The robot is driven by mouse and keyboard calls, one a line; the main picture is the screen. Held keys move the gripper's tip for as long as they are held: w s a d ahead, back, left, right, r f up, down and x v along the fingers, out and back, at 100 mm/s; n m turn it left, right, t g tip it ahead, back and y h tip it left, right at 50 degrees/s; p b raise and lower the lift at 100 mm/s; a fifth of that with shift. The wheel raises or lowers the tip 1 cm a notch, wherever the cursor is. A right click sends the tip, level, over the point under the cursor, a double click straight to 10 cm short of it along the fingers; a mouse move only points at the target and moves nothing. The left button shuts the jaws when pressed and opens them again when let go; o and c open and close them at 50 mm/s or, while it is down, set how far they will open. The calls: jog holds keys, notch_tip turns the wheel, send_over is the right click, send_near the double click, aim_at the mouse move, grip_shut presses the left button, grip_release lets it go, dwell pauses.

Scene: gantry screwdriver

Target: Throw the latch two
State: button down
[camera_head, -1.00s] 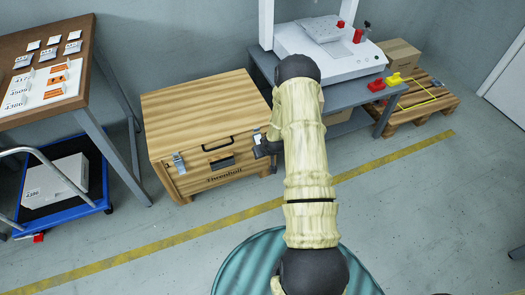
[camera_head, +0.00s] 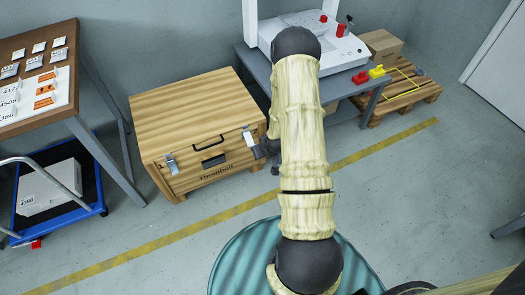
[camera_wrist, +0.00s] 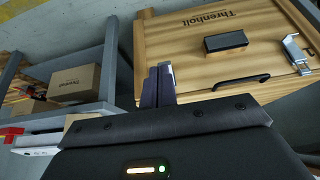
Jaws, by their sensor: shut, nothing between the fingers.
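A wooden chest (camera_head: 190,105) stands against the wall, with "Threnholt" printed on its front and a dark handle (camera_head: 208,142). A metal latch (camera_head: 170,163) is at the left of its front, and a second latch (camera_head: 248,137) is at the right. My gripper (camera_head: 264,149) is just right of the right latch, shut and empty. I cannot tell whether it touches that latch. The wrist view shows the shut fingers (camera_wrist: 158,86) beside the chest, with a thin bright metal edge next to them. A latch (camera_wrist: 295,54) with a mark like a 2 beside it is further right there.
A grey bench (camera_head: 345,85) with a white machine (camera_head: 312,45) stands right of the chest. A pallet (camera_head: 412,97) is beyond it. A brown board table (camera_head: 75,115) and a blue trolley (camera_head: 85,210) are at left. Open floor lies in front.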

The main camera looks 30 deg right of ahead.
jog(key=s+a+r+g, duration=0.15)
jog(key=a+r, duration=0.25)
jog(key=r, duration=0.5)
jog(key=s+a+r, duration=0.2)
jog(key=a+r, duration=0.2)
jog(key=r, duration=0.4)
jog(key=s+a+r+g, duration=0.1)
jog(key=s+a+r, duration=0.6)
jog(key=s+r, duration=0.3)
jog(key=shift+s+r+g, duration=0.3)
jog(key=shift+s+g, duration=0.05)
jog(key=shift+s, duration=0.55)
jog(key=shift+a, duration=0.1)
